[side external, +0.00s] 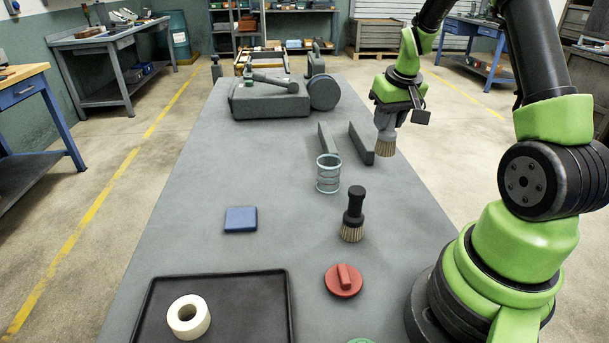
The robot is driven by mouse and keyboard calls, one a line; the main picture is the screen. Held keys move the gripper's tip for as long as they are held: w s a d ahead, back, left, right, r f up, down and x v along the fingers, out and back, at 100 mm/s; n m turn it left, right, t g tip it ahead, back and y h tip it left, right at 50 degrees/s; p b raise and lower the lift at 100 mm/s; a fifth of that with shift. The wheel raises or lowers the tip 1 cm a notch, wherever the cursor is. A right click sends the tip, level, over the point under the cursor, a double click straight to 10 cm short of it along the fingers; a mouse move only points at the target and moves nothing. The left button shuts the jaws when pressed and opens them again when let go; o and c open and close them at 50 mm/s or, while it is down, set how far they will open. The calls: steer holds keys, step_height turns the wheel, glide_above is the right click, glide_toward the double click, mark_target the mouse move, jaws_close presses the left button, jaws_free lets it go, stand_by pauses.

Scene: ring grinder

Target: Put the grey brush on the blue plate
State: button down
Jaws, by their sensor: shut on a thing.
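My gripper (392,103) is shut on the grey brush (387,122) and holds it up over the right side of the grey table. The brush hangs upright with its tan bristles pointing down. The blue plate (241,220) is a small flat square lying on the table, left of and nearer the camera than my gripper. Nothing lies on the plate. The finger ends are partly hidden against the brush.
A black brush (353,215), a red knobbed disc (343,280) and a black tray (250,303) with a white ring (188,317) are nearer. A grey machine (270,100) lies behind.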

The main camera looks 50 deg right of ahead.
steer(key=w+a+n+y, duration=0.1)
steer(key=w+a+n, duration=0.4)
steer(key=a, duration=0.4)
steer(key=w+a+r+n+y, duration=0.1)
steer(key=w+a+n, duration=0.4)
steer(key=a, duration=0.5)
steer(key=w+a+n+y, duration=0.1)
steer(key=w+a+n, duration=0.2)
steer(key=w+a, duration=0.5)
steer(key=shift+s+a+f, duration=0.15)
steer(key=shift+a+f, duration=0.15)
steer(key=shift+f, duration=1.3)
steer(key=shift+s+a+f, duration=0.2)
steer(key=shift+a+f, duration=0.1)
steer(key=shift+f, duration=1.25)
steer(key=shift+s+a+f, duration=0.15)
steer(key=shift+a+f, duration=0.15)
steer(key=shift+f, duration=1.3)
steer(key=shift+f, duration=0.1)
steer(key=c, duration=0.9)
jaws_free()
steer(key=shift+o, duration=0.2)
